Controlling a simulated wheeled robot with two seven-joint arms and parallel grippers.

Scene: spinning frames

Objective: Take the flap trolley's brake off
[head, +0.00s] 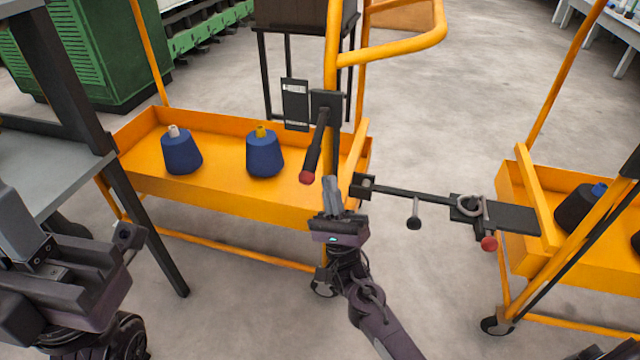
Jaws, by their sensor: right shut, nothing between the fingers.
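An orange trolley (215,203) with a shallow tray stands at the centre left. A black lever (318,140) with a red knob (307,177) slants down from a dark bracket on its orange post. A dark flat plate (295,103) is beside the bracket. My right gripper (331,184) is shut and empty, fingers pointing up, just right of the red knob and apparently apart from it. My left gripper (125,240) is at the lower left, away from the lever; its fingers are not clear.
A dark drawbar (425,197) with a ring and another red knob (489,243) spans towards a second orange trolley (515,260) at right. Blue cones (181,152) stand in the left tray. A grey table (50,175) is at left. Floor beyond the drawbar is clear.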

